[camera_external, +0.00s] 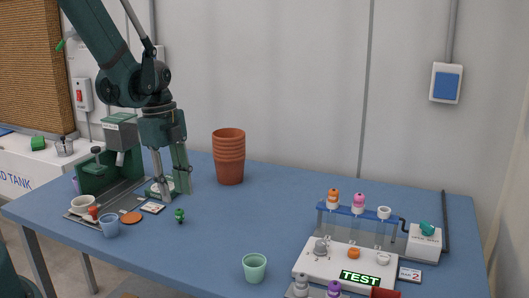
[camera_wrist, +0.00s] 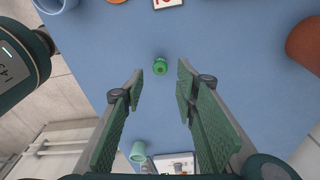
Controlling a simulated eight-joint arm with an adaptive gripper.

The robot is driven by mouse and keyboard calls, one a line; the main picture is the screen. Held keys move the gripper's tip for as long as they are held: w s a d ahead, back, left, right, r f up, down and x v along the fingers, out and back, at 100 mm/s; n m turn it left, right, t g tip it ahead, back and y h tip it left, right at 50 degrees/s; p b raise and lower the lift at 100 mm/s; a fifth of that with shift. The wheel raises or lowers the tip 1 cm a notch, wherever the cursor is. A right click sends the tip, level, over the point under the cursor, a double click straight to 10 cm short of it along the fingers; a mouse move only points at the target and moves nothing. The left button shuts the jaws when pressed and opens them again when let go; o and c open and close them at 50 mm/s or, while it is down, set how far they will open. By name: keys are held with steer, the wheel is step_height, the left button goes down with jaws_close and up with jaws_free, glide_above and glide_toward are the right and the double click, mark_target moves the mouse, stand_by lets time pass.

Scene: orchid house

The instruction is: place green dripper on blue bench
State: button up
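A small green dripper (camera_external: 180,215) stands on the blue bench (camera_external: 215,225), left of the middle in the external view. In the wrist view the green dripper (camera_wrist: 160,66) lies ahead, between the lines of my fingertips and apart from them. My gripper (camera_external: 172,190) points down over the left part of the bench, a little behind the dripper in the external view. In the wrist view my gripper (camera_wrist: 160,88) is open, with its two green-padded fingers well apart and nothing between them. The blue bench (camera_wrist: 225,35) fills much of that view.
A green machine (camera_external: 97,175) on a grey base stands left of my gripper, with cups nearby. Stacked terracotta pots (camera_external: 229,158) stand behind to the right. A mint cup (camera_external: 254,267) is at the front. A white rack tray (camera_external: 345,268) occupies the right. The bench centre is clear.

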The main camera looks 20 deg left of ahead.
step_height(320, 180, up, 6)
steer(key=shift+a+p, duration=0.35)
steer(key=shift+a, duration=0.05)
stand_by(0.6)
steer(key=shift+r, duration=0.1)
steer(key=s+a+r+n+t, duration=0.1)
steer(key=s+r+n+t, duration=0.2)
steer(key=s+r+n, duration=0.4)
steer(key=s+a+r+n+t+y, duration=0.1)
steer(key=s+a+r+n+t, duration=0.1)
steer(key=s+r+n+t, duration=0.2)
steer(key=s+r+n, duration=0.3)
steer(key=r+n, duration=0.4)
steer(key=n, duration=0.2)
steer(key=shift+s+a, duration=0.15)
stand_by(0.4)
